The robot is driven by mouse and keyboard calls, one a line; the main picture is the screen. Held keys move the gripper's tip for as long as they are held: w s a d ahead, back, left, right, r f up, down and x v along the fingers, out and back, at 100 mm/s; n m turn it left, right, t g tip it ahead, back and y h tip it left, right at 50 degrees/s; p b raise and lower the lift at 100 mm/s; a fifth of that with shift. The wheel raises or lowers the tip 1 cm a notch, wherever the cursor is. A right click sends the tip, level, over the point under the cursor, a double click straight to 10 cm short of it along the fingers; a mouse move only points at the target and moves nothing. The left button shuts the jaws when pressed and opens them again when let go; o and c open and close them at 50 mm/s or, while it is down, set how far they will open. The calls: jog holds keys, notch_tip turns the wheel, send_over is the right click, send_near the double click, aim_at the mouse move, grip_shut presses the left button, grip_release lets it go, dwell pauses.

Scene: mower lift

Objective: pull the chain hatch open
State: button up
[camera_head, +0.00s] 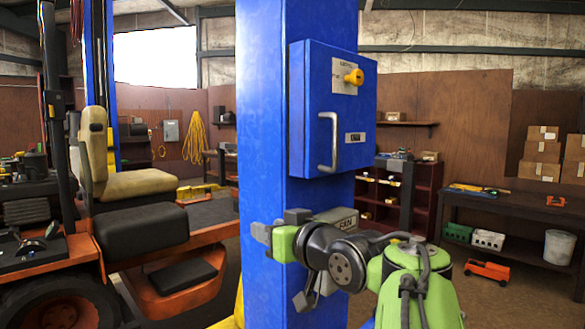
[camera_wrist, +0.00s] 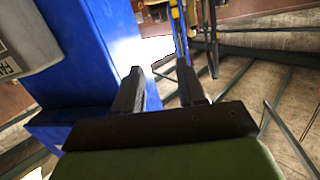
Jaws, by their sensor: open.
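A blue box with a hinged-looking front (camera_head: 343,105) is fixed to the blue column (camera_head: 270,110). Its front is closed and carries a silver vertical handle (camera_head: 334,143), a yellow knob (camera_head: 354,76) and small labels too small to read surely. My gripper (camera_head: 262,225) is open and empty, in front of the column, below and left of the handle and apart from it. In the wrist view its two dark fingers (camera_wrist: 160,82) have nothing between them; the blue column (camera_wrist: 85,95) lies to their left. The handle is not visible in that view.
A grey box marked FAN (camera_head: 337,216) sits on the column just behind my wrist; it also shows in the wrist view (camera_wrist: 25,45). An orange lift truck with a seat (camera_head: 140,187) stands at the left. A workbench (camera_head: 500,207) with crates is at the right.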

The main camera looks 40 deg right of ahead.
jog(key=s+d+r+t+h+b, duration=0.1)
jog(key=s+d+r+t, duration=0.2)
jog(key=s+d+r, duration=0.35)
jog(key=t, duration=0.3)
send_near(337, 144)
jog(key=p+x, duration=1)
jog(key=p, duration=0.4)
jog(key=shift+w+d+r, duration=0.1)
jog(key=shift+w+r, duration=0.1)
jog(key=shift+w, duration=0.15)
jog(key=shift+c, duration=0.4)
grip_shut()
